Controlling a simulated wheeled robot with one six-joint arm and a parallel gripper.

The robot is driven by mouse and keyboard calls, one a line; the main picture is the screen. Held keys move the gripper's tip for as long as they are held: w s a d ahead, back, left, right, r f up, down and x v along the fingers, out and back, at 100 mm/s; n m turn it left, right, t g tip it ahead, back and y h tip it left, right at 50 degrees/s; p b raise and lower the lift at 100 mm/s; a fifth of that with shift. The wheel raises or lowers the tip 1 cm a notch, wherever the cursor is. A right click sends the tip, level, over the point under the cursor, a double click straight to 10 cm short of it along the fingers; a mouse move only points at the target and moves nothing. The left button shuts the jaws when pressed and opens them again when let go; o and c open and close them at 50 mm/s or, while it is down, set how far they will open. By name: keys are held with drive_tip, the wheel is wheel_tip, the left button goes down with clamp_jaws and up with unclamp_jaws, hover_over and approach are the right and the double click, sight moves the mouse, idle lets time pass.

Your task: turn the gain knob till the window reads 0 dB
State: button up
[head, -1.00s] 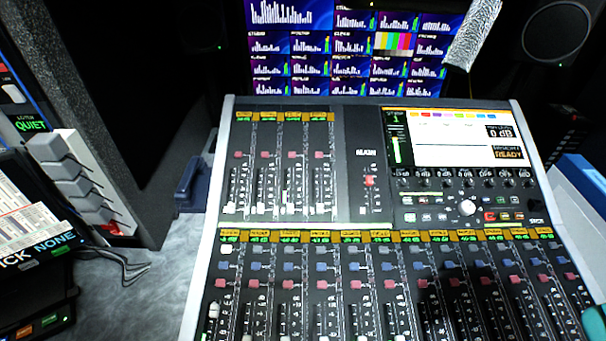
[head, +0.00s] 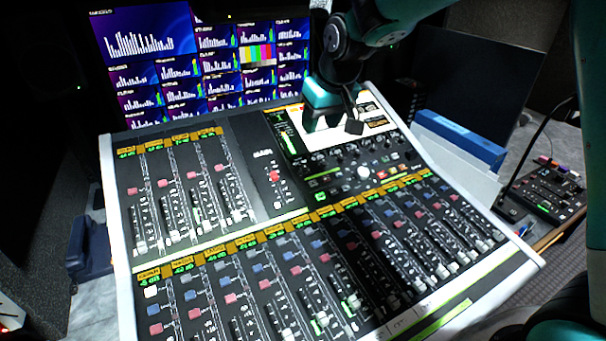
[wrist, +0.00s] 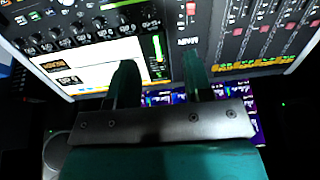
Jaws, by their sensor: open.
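A mixing console (head: 262,185) carries a row of small dark knobs (head: 350,152) under its lit screen (head: 310,138). A larger white knob (head: 363,172) sits below that row. I cannot tell which one is the gain knob. The row of knobs (wrist: 60,41) also shows at the upper left of the wrist view. Two dark readout boxes (wrist: 68,77) on the screen appear upside down there, too small to read surely. My gripper (head: 332,122) is open and empty over the screen and hides part of it. Its fingers stand apart in the wrist view (wrist: 160,66).
A wall of monitors (head: 215,60) stands behind the console. Faders (head: 190,225) fill its left and front. A blue-topped white box (head: 460,140) and a small control box (head: 545,190) lie to the right. A dark blue item (head: 92,245) sits at left.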

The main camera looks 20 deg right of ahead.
sight(304, 167)
drive_tip(key=shift+m+t+h, duration=0.3)
drive_tip(key=p+x, duration=0.1)
drive_tip(key=x, duration=0.5)
drive_tip(key=w+x, duration=0.1)
drive_tip(key=x, duration=0.6)
drive_tip(key=w+d+p+x, duration=0.1)
drive_tip(key=x, duration=0.6)
drive_tip(key=shift+d+r+p, duration=0.1)
drive_tip(key=shift+r+p, duration=0.2)
clamp_jaws()
drive_tip(key=shift+n, duration=0.4)
drive_tip(key=n+b, duration=0.2)
drive_tip(key=n, duration=0.3)
drive_tip(key=shift+b, duration=0.4)
drive_tip(key=n+b, duration=0.1)
drive_tip(key=n, duration=0.4)
drive_tip(key=shift+n, duration=0.4)
drive_tip(key=shift+b, duration=0.3)
